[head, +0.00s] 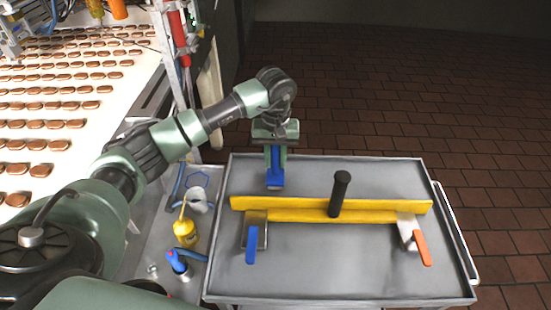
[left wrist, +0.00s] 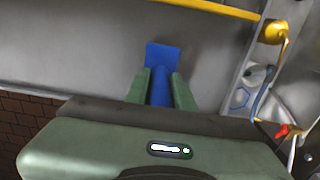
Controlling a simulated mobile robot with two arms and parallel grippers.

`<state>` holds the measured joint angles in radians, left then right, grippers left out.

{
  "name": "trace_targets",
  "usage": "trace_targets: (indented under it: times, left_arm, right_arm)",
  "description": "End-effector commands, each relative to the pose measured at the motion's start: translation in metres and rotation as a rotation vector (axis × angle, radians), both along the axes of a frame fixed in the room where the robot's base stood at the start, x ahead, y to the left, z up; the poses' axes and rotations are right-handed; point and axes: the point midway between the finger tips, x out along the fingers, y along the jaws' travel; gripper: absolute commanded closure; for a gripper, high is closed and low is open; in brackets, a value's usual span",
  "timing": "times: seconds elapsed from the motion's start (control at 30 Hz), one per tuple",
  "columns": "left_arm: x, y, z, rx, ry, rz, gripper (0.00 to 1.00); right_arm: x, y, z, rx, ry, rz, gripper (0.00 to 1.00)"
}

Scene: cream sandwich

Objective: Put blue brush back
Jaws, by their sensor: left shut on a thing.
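My left gripper (head: 276,158) is shut on the blue brush (head: 275,180) and holds it pointing down over the back left part of the grey metal cart top (head: 330,275). In the left wrist view the blue brush (left wrist: 163,56) shows between the two green fingers of the gripper (left wrist: 160,80), its wide flat end beyond the fingertips. I cannot tell whether its lower end touches the metal. My right gripper is not in view.
A yellow bar (head: 290,215) with an upright black handle (head: 340,190) lies across the cart. A blue-handled scraper (head: 252,245) and an orange-handled one (head: 421,248) lie by it. A yellow oil can (head: 186,232) and a blue bottle (head: 177,262) stand on the left shelf.

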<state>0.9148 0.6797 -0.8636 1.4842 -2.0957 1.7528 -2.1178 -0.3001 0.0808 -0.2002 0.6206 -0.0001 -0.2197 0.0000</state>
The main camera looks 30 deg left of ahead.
Motion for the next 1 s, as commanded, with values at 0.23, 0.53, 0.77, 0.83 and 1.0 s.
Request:
trace_targets:
  times: [0.23, 0.53, 0.77, 0.83, 1.0]
  left_arm:
    - [0.0, 0.0, 0.0, 0.0, 0.0, 0.0, 0.54]
    - [0.001, 0.0, 0.008, 0.0, -0.004, 0.0, 0.54]
    - [0.001, 0.0, 0.052, 0.0, -0.008, -0.001, 0.54]
    - [0.002, 0.0, 0.068, 0.0, -0.008, 0.001, 0.54]
    - [0.001, 0.0, 0.1, 0.0, -0.005, 0.001, 0.54]
  right_arm:
    - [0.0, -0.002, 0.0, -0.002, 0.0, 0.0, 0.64]
    - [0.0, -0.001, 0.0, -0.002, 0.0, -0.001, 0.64]
    - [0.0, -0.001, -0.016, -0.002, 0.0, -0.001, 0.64]
    - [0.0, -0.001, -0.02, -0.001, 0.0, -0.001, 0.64]
    - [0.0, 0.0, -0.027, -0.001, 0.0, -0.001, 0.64]
